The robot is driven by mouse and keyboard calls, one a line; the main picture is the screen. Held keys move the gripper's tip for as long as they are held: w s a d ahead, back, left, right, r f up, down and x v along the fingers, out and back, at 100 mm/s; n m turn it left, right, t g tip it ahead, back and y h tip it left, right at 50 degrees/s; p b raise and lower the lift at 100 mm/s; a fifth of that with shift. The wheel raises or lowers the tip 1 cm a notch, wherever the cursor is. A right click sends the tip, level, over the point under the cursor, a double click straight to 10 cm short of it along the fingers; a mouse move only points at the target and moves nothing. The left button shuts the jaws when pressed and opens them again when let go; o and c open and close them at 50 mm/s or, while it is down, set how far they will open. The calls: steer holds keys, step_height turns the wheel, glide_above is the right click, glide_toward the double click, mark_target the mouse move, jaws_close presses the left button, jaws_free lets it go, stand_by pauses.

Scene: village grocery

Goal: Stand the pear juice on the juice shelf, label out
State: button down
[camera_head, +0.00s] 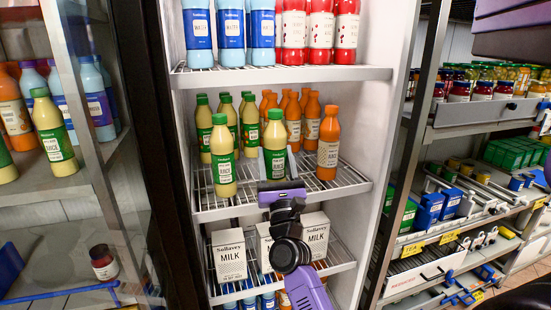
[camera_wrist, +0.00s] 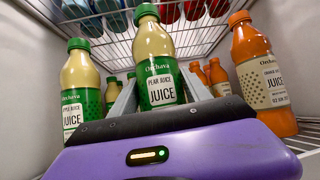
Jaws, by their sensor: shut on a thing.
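The pear juice (camera_wrist: 155,55) is a pale yellow bottle with a green cap and green label, upright between the grey fingers of my gripper (camera_wrist: 160,95). Its label, reading pear juice, faces the wrist camera, out of the fridge. In the head view the pear juice (camera_head: 275,132) is at the middle of the juice shelf (camera_head: 205,208), between apple and orange juice, with my gripper (camera_head: 276,165) shut around it from the front. Its base is hidden by my gripper, so I cannot tell whether it touches the shelf.
An apple juice (camera_head: 222,160) stands close on the left and an orange juice (camera_head: 328,145) on the right. Several more bottles stand behind. Milk cartons (camera_head: 229,258) are on the shelf below, water bottles (camera_head: 231,28) above. An open glass door (camera_head: 95,120) is at the left.

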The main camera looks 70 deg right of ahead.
steer(key=c, duration=0.5)
jaws_free()
steer(key=shift+r, duration=0.15)
steer(key=shift+r+p, duration=0.5)
steer(key=shift+p, duration=0.35)
steer(key=b+v, duration=0.6)
steer(key=v, duration=0.6)
